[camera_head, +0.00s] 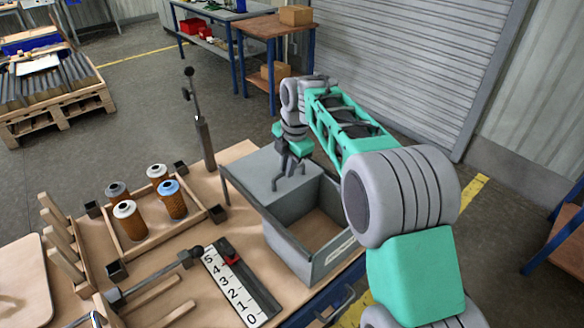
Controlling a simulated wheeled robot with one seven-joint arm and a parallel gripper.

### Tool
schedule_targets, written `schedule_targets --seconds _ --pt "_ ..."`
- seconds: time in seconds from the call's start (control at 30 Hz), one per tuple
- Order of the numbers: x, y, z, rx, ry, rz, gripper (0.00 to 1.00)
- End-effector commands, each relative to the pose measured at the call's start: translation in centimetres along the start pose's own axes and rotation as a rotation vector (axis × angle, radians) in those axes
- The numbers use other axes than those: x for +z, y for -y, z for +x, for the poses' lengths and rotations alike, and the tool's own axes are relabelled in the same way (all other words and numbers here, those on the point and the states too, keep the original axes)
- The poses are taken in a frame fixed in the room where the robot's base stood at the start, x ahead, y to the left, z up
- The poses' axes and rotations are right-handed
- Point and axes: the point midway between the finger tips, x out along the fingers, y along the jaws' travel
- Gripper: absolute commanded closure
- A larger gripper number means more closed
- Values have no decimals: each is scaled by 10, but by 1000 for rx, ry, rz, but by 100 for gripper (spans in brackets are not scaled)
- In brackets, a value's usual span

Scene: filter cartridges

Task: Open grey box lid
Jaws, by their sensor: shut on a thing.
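The grey box (287,250) stands on the wooden table, to the right of the numbered strip. Its grey lid (256,177) is off the near right part of the opening and extends past the box toward the far left. The brown inside of the box (316,229) shows. My gripper (288,183) is at the lid's upper face, near its right edge, shut on what appears to be the lid's handle. The fingers hide most of the contact. I cannot tell whether the lid rests on the rim or is raised.
A wooden tray (131,254) with several filter cartridges (172,198) stands to the left. A numbered strip (240,287) with a red slider lies before the box. A dark post (204,140) rises behind the lid's left side. My arm crosses the right side.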

Motion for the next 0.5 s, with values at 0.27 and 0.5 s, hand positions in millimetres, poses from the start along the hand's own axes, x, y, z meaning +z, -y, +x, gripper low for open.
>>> schedule_targets --seconds 0.27,0.5 --pt "0 -2 -1 6 4 2 86" --pt "-3 -3 0 3 2 -4 66"
